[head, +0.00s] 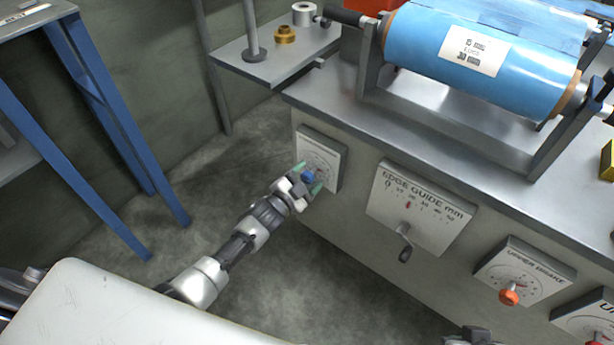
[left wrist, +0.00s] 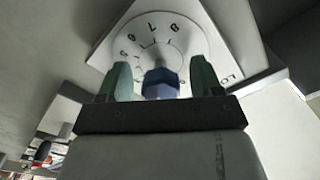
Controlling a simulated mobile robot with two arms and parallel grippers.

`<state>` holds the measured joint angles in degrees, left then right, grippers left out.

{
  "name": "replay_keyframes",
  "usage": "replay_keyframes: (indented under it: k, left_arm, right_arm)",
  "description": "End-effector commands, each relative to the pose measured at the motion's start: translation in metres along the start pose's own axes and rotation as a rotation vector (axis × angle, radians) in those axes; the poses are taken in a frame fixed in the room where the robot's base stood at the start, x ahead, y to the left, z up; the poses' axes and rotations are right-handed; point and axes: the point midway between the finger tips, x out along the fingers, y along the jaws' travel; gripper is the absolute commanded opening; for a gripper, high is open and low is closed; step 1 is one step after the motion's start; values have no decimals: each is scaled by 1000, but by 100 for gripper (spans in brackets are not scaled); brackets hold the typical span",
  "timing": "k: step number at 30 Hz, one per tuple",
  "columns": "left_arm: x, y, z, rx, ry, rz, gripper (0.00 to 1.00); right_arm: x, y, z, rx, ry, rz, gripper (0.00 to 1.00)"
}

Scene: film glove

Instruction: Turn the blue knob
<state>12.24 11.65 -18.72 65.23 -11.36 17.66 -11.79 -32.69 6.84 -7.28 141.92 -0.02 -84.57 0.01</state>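The blue knob (head: 309,177) sits on a white dial plate (head: 330,155) at the left end of the machine's front panel. My left gripper (head: 307,178) reaches the knob with its green fingers on either side of it. In the left wrist view, the blue knob (left wrist: 160,84) stands between the two fingers of my left gripper (left wrist: 161,78), with a gap on each side. The gripper is open around it, not closed on it. The numbered dial (left wrist: 160,45) shows behind the knob. A dark piece, likely my right gripper, shows at the bottom edge of the head view, mostly cut off.
Right of the knob are the edge guide plate (head: 420,208) with a dark lever (head: 404,246) and the upper brake dial (head: 522,272) with an orange knob (head: 509,295). A blue film roll (head: 480,55) lies above. A blue-legged table (head: 95,100) stands left, with open floor between.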

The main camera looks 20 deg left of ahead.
Motion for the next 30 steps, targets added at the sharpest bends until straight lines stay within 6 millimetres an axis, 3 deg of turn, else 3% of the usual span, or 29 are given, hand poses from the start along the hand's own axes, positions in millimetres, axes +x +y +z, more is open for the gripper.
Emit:
replay_keyframes:
  k: [10,14,24,30]
  left_arm:
    - [-7,-1,-2,0,1,-1,65]
    - [-28,-2,-2,0,-1,1,65]
    - [-92,0,-1,1,-1,1,65]
    - [-107,-1,0,1,1,-1,65]
  right_arm:
    - [-3,0,1,0,-13,0,0]
    - [-12,2,16,3,-111,3,0]
    - [-22,2,10,3,-114,4,0]
    - [-17,3,11,3,-115,4,0]
